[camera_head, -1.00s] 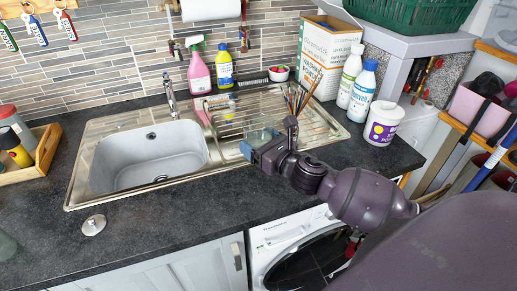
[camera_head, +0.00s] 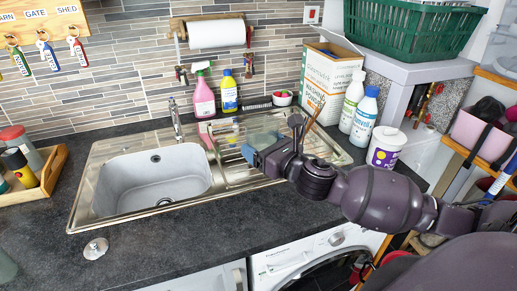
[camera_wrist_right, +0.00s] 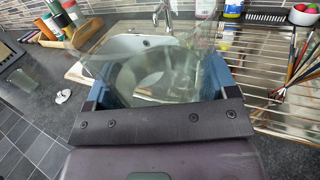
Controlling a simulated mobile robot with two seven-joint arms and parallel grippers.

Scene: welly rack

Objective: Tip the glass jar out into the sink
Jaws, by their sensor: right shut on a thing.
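My right gripper (camera_head: 262,156) is shut on the glass jar (camera_head: 264,138), a clear, faintly green vessel. In the right wrist view the jar (camera_wrist_right: 160,72) sits between the blue fingers of my right gripper (camera_wrist_right: 158,82), and the sink shows through it. The jar is held above the drainer side, to the right of the bowl in the head view. Its contents cannot be made out. The sink (camera_head: 152,182) has a grey bowl with a steel rim and tap (camera_head: 176,120). My left gripper is not in view.
A white tub (camera_head: 385,148) and bottles are at the right.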

